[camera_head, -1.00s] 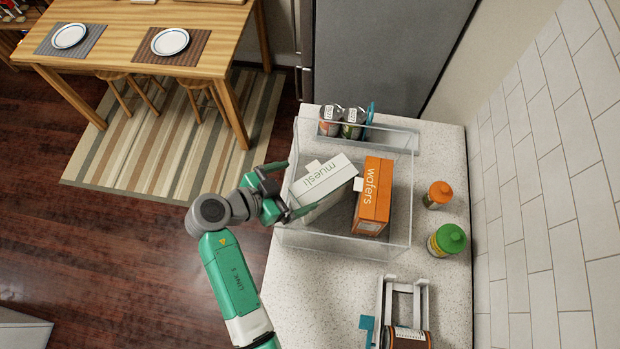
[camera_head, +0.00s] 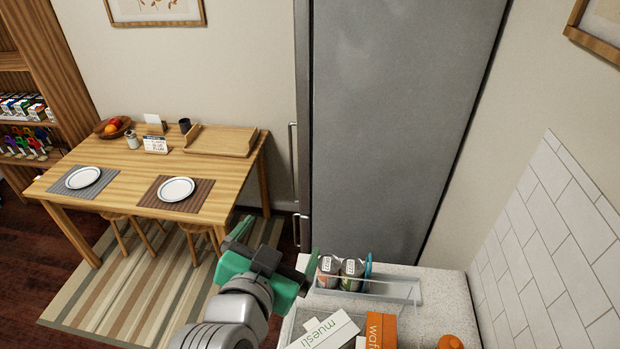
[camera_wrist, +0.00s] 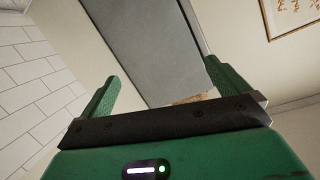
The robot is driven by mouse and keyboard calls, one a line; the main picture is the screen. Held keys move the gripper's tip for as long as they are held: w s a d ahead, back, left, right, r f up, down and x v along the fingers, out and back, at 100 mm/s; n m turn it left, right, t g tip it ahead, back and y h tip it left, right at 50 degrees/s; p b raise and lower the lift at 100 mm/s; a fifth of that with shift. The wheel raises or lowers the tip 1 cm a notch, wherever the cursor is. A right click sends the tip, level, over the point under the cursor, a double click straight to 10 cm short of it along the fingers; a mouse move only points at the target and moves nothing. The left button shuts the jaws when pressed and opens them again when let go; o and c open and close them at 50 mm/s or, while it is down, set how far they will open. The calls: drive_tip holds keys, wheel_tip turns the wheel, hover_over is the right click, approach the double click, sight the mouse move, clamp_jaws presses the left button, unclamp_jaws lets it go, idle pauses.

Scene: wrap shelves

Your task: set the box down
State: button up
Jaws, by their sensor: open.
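A white muesli box (camera_head: 325,332) sits low in the head view, tilted against its surroundings, with its lower part cut off by the frame edge. An orange wafers box (camera_head: 381,328) stands just right of it, also cut off.
Two cans (camera_head: 340,272) stand at the back of the bin. An orange lid (camera_head: 450,342) shows at the right on the counter (camera_head: 440,290). A tall grey fridge (camera_head: 395,120) stands behind. A wooden table (camera_head: 130,185) with plates is at the left.

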drive_tip(key=s+d+r+n+t+y+p, duration=0.1)
drive_tip(key=s+r+n+t+p, duration=0.1)
drive_tip(key=r, duration=1.1)
drive_tip(key=s+d+r+n+t+y+p, duration=0.1)
drive_tip(key=s+d+r+n+t+p, duration=0.1)
drive_tip(key=s+r+t+p, duration=0.2)
drive_tip(key=s+d+r+n+t+y+p, duration=0.1)
drive_tip(key=s+r, duration=0.7)
drive_tip(key=r, duration=1.3)
drive_tip(key=d+n+t+p, duration=0.1)
drive_tip(key=t+p, duration=0.1)
drive_tip(key=t, duration=0.1)
drive_tip(key=shift+s+d+r+y+p, duration=0.2)
drive_tip(key=shift+r+y+p, duration=0.1)
drive_tip(key=shift+y+p, duration=0.1)
